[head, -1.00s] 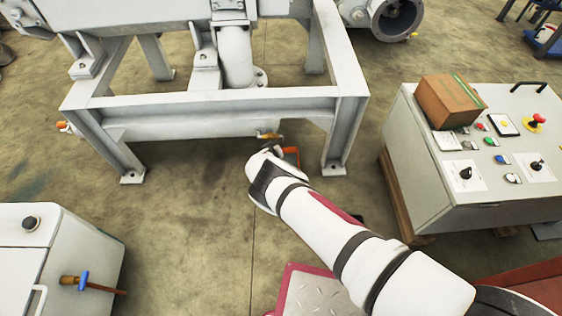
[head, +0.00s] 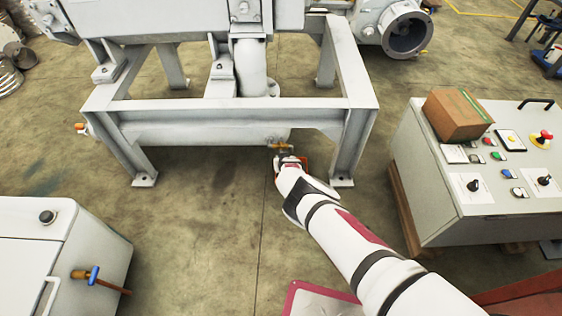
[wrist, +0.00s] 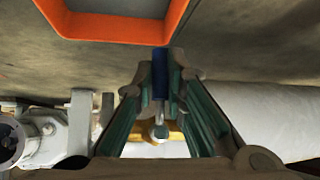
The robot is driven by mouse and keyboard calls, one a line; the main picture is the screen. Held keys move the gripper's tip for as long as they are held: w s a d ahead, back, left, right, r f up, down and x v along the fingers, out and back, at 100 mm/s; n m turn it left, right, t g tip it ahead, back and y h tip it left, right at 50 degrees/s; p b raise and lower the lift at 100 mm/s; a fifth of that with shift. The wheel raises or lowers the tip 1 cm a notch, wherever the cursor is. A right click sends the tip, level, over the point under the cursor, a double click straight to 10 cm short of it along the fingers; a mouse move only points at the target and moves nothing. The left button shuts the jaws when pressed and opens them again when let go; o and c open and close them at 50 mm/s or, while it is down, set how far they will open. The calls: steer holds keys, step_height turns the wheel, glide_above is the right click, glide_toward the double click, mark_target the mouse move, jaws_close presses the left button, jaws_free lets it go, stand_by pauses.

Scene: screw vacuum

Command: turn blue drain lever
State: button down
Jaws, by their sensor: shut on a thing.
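The blue drain lever (wrist: 160,80) shows in the wrist view as a narrow upright blue bar between my fingertips. My gripper (wrist: 161,72) is shut on it, with a finger on each side. The brass-coloured valve body (wrist: 176,136) and a round metal end show behind, between the fingers. In the head view the brass valve (head: 280,146) sits under the lower tank of the grey machine. My gripper (head: 288,162) is just below it, and the lever is hidden there by my gripper.
An orange-rimmed container (wrist: 120,28) is close to my fingertips; it also shows beside my gripper (head: 304,163). Grey frame legs (head: 350,150) stand to the right. A control console (head: 470,180) is at right. A cabinet (head: 60,250) with another blue-handled valve (head: 93,275) is at left.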

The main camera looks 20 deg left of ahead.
steer(key=shift+a, duration=0.1)
steer(key=c, duration=1.6)
jaws_free()
steer(key=shift+c, duration=0.2)
steer(key=shift+s, duration=0.15)
steer(key=v, duration=1.1)
steer(key=shift+s+r, duration=0.15)
steer(key=shift+r, duration=0.15)
